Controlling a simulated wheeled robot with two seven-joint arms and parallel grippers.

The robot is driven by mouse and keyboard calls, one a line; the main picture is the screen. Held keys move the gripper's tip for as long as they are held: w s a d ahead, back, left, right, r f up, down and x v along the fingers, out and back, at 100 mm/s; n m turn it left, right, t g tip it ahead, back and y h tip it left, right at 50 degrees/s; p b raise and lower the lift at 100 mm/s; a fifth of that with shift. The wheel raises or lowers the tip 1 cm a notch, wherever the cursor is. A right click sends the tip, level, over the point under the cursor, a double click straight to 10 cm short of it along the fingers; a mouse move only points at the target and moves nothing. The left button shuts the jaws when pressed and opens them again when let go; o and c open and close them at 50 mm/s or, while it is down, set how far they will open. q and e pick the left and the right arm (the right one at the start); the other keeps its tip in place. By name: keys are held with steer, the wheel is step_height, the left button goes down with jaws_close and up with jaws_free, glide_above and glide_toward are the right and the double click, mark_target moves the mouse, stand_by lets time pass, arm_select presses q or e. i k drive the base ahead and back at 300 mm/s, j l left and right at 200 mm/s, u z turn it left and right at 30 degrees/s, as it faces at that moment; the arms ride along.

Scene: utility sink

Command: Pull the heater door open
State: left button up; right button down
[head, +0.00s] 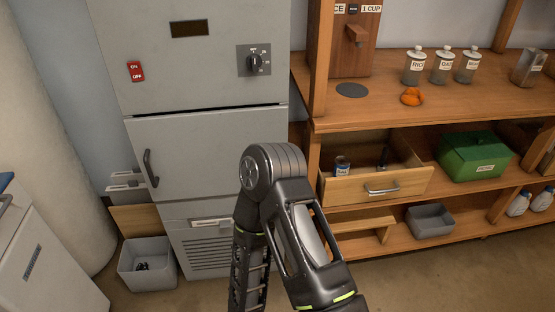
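The heater is a tall grey cabinet (215,75) at the left of centre in the head view. Its door (210,150) is the middle panel, with a dark vertical handle (150,168) near its left edge. The door looks shut, with a thin dark gap along its top edge. One of my arms rises from the bottom and bends in front of the door's lower right part, hiding that area. Neither gripper shows in the head view, and nothing is seen touching the handle.
Above the door are a red on/off switch (136,72) and a dial (254,61). A grey bin (146,273) stands on the floor at lower left, near a white unit (45,265). Wooden shelves at right have a pulled-out drawer (365,188) and a green box (474,157).

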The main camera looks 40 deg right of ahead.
mark_target(193, 154)
steer(key=z, duration=0.9)
